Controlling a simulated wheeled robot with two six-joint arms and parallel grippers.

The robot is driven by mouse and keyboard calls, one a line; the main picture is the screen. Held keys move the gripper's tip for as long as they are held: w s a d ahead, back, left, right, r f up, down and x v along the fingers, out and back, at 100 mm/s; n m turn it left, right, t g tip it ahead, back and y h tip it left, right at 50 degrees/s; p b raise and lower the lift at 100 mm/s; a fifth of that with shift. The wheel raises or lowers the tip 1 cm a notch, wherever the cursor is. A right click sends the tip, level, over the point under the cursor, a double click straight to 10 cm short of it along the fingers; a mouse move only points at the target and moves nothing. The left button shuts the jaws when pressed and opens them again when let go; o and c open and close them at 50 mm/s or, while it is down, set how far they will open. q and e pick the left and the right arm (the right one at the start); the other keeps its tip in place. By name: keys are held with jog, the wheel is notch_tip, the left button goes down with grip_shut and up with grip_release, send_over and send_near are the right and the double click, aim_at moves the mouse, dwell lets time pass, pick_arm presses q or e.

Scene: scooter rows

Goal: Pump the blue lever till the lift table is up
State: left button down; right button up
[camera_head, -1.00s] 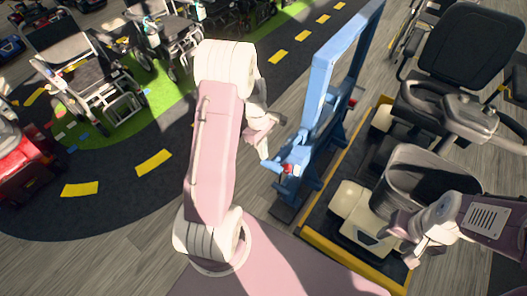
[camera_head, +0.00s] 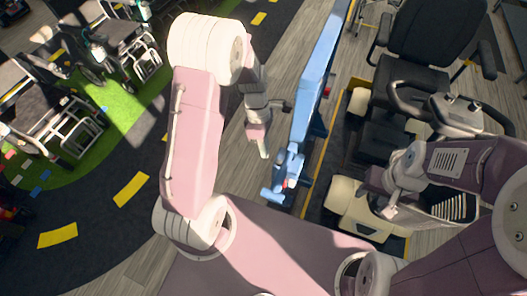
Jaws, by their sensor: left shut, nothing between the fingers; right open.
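The blue lever (camera_head: 284,172) is at the near end of a blue pump frame (camera_head: 318,70), beside the lift table (camera_head: 312,203). The table has a yellow edge and a dark top, and a mobility scooter (camera_head: 392,135) stands on it. The table's height is hard to tell from above. My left gripper (camera_head: 263,148) is shut and empty, pointing down just left of the lever, with a small gap showing in the picture. My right gripper (camera_head: 390,207) is open over the scooter's front part and partly hides it.
Several wheelchairs (camera_head: 120,45) stand on the green and black floor at the upper left. Bare grey wood floor (camera_head: 232,165) lies between my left arm and the blue frame. The scooter's handlebar (camera_head: 455,112) is close to my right arm.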

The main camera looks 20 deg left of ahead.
aim_at(276, 184)
pick_arm(q)
jog(key=s+d+r+m, duration=0.1)
jog(key=d+r, duration=0.2)
jog(key=d, duration=0.1)
jog(key=x, duration=0.4)
jog(key=a+x, duration=0.1)
jog(key=x, duration=0.4)
jog(key=p+x, duration=0.1)
jog(key=x, duration=0.3)
jog(key=shift+w+a+f, duration=0.25)
jog(key=shift+w+f, duration=0.05)
jog(key=shift+f, duration=0.3)
jog(key=shift+s+d+f, duration=0.15)
jog(key=shift+f, duration=0.1)
pick_arm(e)
jog(key=shift+s+d+r, duration=0.15)
jog(key=shift+r, duration=0.4)
jog(key=shift+s+d+r, duration=0.1)
jog(key=shift+d+r, duration=0.05)
jog(key=shift+r, duration=0.35)
